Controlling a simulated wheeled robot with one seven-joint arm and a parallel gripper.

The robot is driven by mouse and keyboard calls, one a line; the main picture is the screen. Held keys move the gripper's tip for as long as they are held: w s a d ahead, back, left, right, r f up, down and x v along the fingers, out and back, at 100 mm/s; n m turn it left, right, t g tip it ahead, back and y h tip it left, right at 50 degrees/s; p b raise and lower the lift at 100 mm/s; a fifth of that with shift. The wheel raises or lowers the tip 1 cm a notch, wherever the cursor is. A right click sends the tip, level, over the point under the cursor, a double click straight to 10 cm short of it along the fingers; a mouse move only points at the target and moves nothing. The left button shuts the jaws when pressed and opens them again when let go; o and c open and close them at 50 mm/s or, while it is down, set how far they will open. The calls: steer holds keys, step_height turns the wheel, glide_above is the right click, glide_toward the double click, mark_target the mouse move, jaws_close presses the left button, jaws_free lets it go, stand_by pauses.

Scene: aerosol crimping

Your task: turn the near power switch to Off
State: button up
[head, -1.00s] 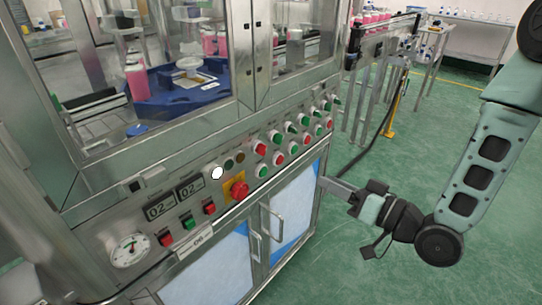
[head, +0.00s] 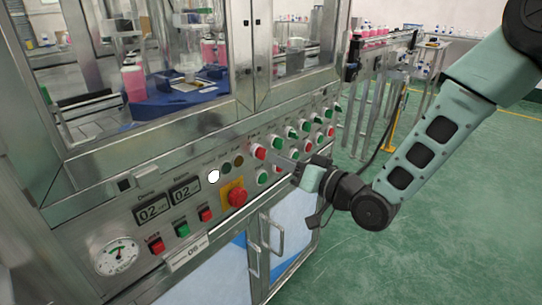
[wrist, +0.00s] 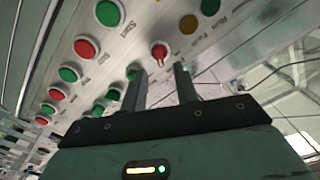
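A red rotary knob (head: 259,152) is at the near end of the upper row of controls on the machine's slanted panel. It looks like the near power switch, but its label is too small to read. In the wrist view the same red knob (wrist: 159,52) shows a raised handle bar and lies just beyond the gap between my fingertips. My gripper (head: 277,158) is close to the right of the knob in the head view. In the wrist view my gripper (wrist: 160,70) is open, its two fingers apart with nothing between them. Contact with the knob is not visible.
Several green and red buttons and knobs (head: 292,133) fill the panel to the right. A red emergency stop (head: 237,197) on a yellow plate, a white lamp (head: 213,176), displays (head: 152,211) and a gauge (head: 116,257) lie left. Cabinet handles (head: 272,236) stick out below. Green floor right is clear.

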mark_target(265, 154)
steer(key=shift+x, duration=2.15)
steer(key=shift+c, duration=0.3)
jaws_close()
steer(key=shift+f, duration=0.1)
steer(key=n+b, duration=0.5)
steer(key=shift+f+n+b, duration=0.15)
steer(key=shift+n+b, duration=0.15)
steer(key=shift+b, duration=0.1)
steer(key=n+b, duration=0.4)
steer(key=shift+s+a, duration=0.1)
steer(key=shift+n+b, duration=1.1)
steer(key=shift+b, duration=0.15)
steer(key=shift+r, duration=0.2)
